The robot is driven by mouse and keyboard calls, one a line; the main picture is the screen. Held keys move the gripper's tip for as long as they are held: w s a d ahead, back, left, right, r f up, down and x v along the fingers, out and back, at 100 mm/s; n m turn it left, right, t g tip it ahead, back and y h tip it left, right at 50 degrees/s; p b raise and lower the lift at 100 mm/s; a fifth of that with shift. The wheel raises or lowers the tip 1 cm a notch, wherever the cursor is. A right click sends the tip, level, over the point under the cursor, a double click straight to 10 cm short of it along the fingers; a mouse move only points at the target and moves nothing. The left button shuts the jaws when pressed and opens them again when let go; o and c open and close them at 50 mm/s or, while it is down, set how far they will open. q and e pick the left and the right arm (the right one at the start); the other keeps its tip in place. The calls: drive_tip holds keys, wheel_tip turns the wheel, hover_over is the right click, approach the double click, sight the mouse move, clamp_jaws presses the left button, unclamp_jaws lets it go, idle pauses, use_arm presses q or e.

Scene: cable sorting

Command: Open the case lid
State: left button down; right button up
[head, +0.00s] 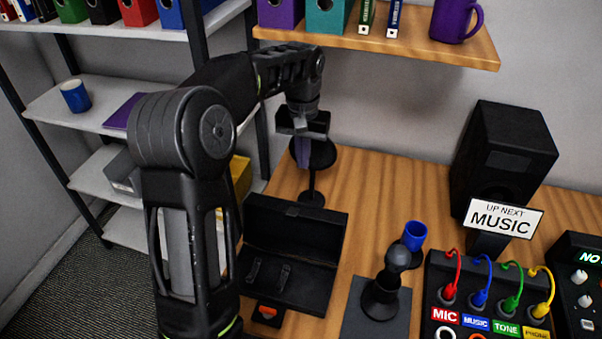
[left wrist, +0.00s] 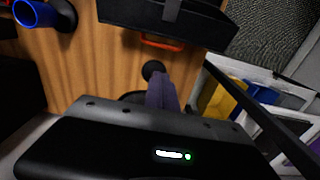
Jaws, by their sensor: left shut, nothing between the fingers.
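The black case (head: 285,275) sits on the table, left of centre in the head view. Its lid (head: 295,226) stands raised at the back, and the dark inside shows with two small dark fittings. An orange latch (head: 267,311) is at its front edge. In the left wrist view part of the case (left wrist: 185,20) is at the top, with an orange-red piece (left wrist: 163,42) along its edge. My left gripper (head: 303,163) is shut and empty, above and behind the case, in front of a round black stand. Its purple fingers (left wrist: 163,90) also show in the left wrist view. My right gripper is not visible.
The round black stand (head: 313,197) is behind the case. A wooden shelf (head: 400,45) hangs above.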

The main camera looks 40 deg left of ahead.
use_arm(q)
drive_tip(key=s+f, duration=0.1)
drive_tip(key=f, duration=0.1)
drive_tip(key=s+f+p, duration=0.1)
drive_tip(key=f, duration=0.2)
drive_tip(key=s+d+f+p, duration=0.1)
drive_tip(key=f, duration=0.2)
drive_tip(key=shift+s, duration=0.1)
drive_tip(key=shift+s+f, duration=0.1)
drive_tip(key=shift+f, duration=0.05)
drive_tip(key=shift+d, duration=0.1)
